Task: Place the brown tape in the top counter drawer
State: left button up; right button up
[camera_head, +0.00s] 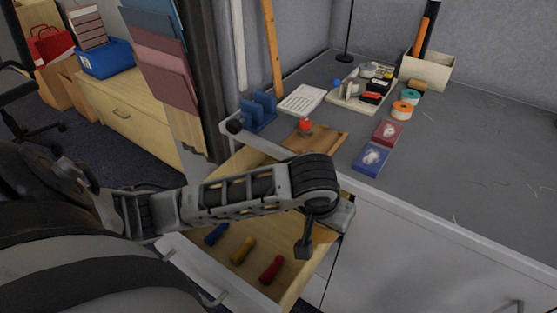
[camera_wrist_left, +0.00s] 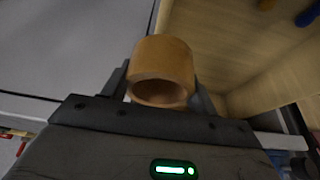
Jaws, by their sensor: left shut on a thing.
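The brown tape (camera_wrist_left: 163,62) is a tan roll held between the fingers of my left gripper (camera_wrist_left: 162,88) in the left wrist view. In the head view my left gripper (camera_head: 308,240) points down over the right side of the open top drawer (camera_head: 285,290); the tape is not clearly visible there. The drawer's wooden inside (camera_wrist_left: 245,50) shows to the right of the tape in the left wrist view. The drawer holds a blue (camera_head: 216,234), a yellow (camera_head: 243,250) and a red (camera_head: 271,269) handled item. My right gripper is not in view.
The grey counter (camera_head: 470,160) is above and right of the drawer. The front part of the counter is mostly clear.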

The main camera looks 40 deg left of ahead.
pick_arm(q)
jog(key=w+a+f+b, duration=0.1)
jog(key=a+f, duration=0.2)
jog(key=a, duration=0.4)
jog(key=b, duration=0.2)
send_over(286, 219)
jog(key=s+d, duration=0.1)
jog(key=s, duration=0.1)
jog(key=f, duration=0.5)
jog(key=shift+w+d, duration=0.2)
jog(key=shift+w+a+f, duration=0.1)
jog(key=shift+a+f, duration=0.2)
jog(key=f, duration=0.2)
jog(key=f+b, duration=0.1)
jog(key=shift+a+f, duration=0.3)
jog(key=shift+f, duration=0.1)
jog(key=shift+r, duration=0.1)
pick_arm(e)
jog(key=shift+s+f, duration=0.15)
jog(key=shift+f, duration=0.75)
pick_arm(q)
jog(key=o, duration=1)
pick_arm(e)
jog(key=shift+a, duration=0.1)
